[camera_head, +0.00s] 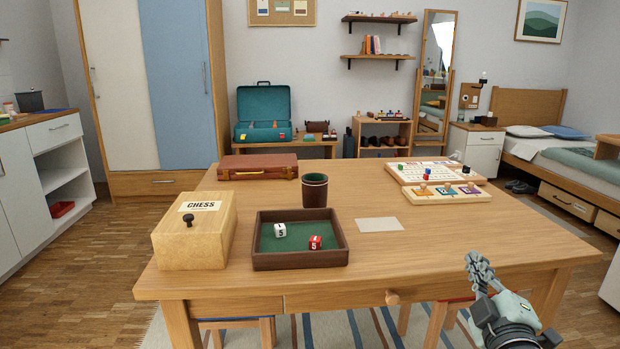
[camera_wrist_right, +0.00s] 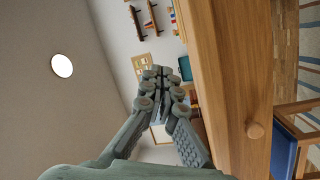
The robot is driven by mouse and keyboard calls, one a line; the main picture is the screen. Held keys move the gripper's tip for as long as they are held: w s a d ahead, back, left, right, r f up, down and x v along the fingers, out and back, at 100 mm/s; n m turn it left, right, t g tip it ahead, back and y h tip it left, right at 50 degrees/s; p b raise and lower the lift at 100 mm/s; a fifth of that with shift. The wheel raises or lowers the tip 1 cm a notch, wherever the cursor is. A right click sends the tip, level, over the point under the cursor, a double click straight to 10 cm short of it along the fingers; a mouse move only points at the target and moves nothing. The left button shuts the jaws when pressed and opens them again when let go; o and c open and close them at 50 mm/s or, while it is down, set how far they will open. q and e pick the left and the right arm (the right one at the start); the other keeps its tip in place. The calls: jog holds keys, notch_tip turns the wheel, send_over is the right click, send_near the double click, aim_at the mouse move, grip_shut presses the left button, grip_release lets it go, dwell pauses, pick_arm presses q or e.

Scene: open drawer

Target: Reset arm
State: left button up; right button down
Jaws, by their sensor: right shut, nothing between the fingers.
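My right gripper (camera_head: 480,268) is at the lower right of the head view, in front of the table's front edge and to the right of the drawer knob. Its fingers are together and hold nothing; they also show closed in the right wrist view (camera_wrist_right: 158,75). The wooden table (camera_head: 440,235) has a front drawer (camera_head: 340,298) that looks shut flush. Its round knob (camera_head: 392,297) also shows in the right wrist view (camera_wrist_right: 256,130), clear of the fingers. My left gripper is not in view.
On the table are a wooden chess box (camera_head: 208,245), a dice tray (camera_head: 300,262) with two dice, a brown cup (camera_head: 315,190), a card (camera_head: 380,225), a red-brown case (camera_head: 257,163) and game boards (camera_head: 435,174). A stool with a blue seat (camera_wrist_right: 284,155) stands under the front edge.

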jog(key=s+d+f+m+g+h, duration=0.1)
jog(key=s+f+m+g, duration=0.85)
jog(key=s+f, duration=1.05)
jog(key=s+a+f+g+y, duration=0.2)
jog(key=s+a+f+g, duration=0.2)
jog(key=s+f+g, duration=0.4)
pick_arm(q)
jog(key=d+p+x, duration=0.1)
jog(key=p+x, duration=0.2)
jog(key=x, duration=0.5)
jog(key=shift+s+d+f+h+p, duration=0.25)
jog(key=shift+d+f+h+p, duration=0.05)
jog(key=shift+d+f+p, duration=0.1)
pick_arm(e)
notch_tip(320, 180, down, 7)
jog(key=w+t, duration=0.1)
jog(key=shift+n+y, duration=0.3)
jog(key=shift+n, duration=0.05)
jog(key=shift+r+t, duration=0.1)
jog(key=shift+t, duration=0.15)
